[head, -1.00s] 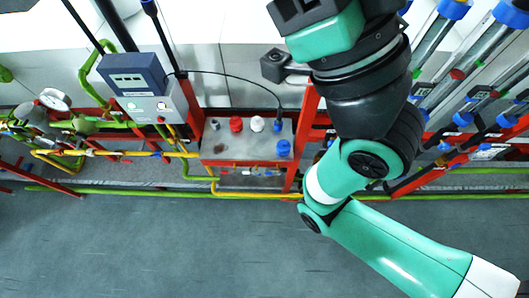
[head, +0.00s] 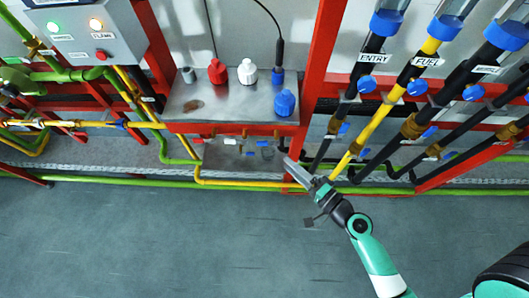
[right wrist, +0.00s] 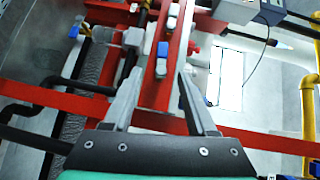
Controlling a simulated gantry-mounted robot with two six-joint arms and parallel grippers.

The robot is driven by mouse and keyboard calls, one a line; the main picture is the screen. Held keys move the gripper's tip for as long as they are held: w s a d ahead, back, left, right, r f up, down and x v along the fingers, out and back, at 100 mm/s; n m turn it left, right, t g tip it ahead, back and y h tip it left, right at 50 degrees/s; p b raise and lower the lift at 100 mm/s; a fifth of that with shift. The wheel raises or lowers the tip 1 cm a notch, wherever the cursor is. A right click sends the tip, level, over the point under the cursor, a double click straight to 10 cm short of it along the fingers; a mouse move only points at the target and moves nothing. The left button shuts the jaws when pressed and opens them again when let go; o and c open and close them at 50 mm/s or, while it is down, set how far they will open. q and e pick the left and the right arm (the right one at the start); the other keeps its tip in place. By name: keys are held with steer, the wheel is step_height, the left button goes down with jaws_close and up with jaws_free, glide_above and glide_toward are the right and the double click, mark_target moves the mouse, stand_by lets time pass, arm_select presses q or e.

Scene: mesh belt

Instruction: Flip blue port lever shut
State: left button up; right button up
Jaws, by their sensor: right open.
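A small blue lever (right wrist: 162,49) shows in the right wrist view on a red rail, with a white piece (right wrist: 161,68) next to it. In the head view, small coloured levers sit on the pipe row under the metal shelf; a blue one (head: 249,153) is hard to make out. My right gripper (head: 294,171) reaches in from the lower right, its tips near the shelf's right post. In the right wrist view my right gripper (right wrist: 158,62) is open and empty, its fingers apart on either side of the rail. Contact with the lever cannot be told. My left gripper is out of view.
A control box (head: 85,38) stands at the left. Pipes with blue valve handles, labelled ENTRY and FUEL, stand at the right. Green and yellow pipes run low along the wall. The grey floor is clear.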

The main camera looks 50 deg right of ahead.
mark_target(267, 145)
steer(key=w, duration=0.4)
steer(key=w+p, duration=0.1)
steer(key=w, duration=0.3)
steer(key=w+d, duration=0.1)
steer(key=w, duration=0.2)
steer(key=shift+w+d+f+p, duration=0.1)
steer(key=shift+w+f+p, duration=0.25)
steer(key=shift+w, duration=0.05)
jaws_close()
